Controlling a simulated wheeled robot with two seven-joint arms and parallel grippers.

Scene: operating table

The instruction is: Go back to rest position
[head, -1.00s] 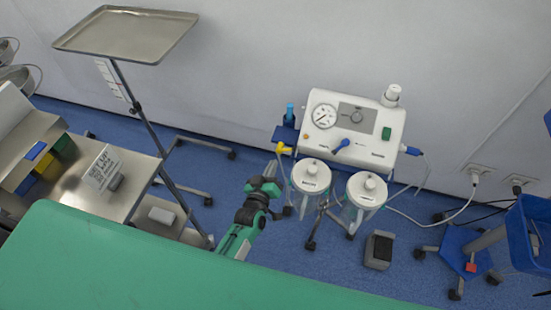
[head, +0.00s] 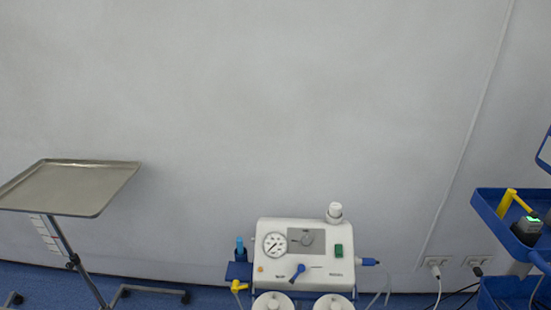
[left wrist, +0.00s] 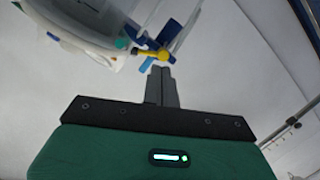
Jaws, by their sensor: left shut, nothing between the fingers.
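My left gripper (left wrist: 161,75) shows in the left wrist view with its two fingers together, shut and empty. Beyond its fingertips are a yellow fitting (left wrist: 150,55) and blue parts, apparently on the suction machine; the gap between them and the fingers cannot be judged. A clear rounded vessel (left wrist: 85,20) is at the upper left of that view. In the head view the white suction machine (head: 305,252) with its gauge stands at the bottom middle, with a yellow fitting (head: 238,286) at its left. Neither gripper is in the head view.
A steel tray on a stand (head: 75,188) is at the left of the head view. A blue cart (head: 500,225) with a yellow and grey device (head: 526,228) is at the right. A bare grey wall (head: 250,100) fills the middle.

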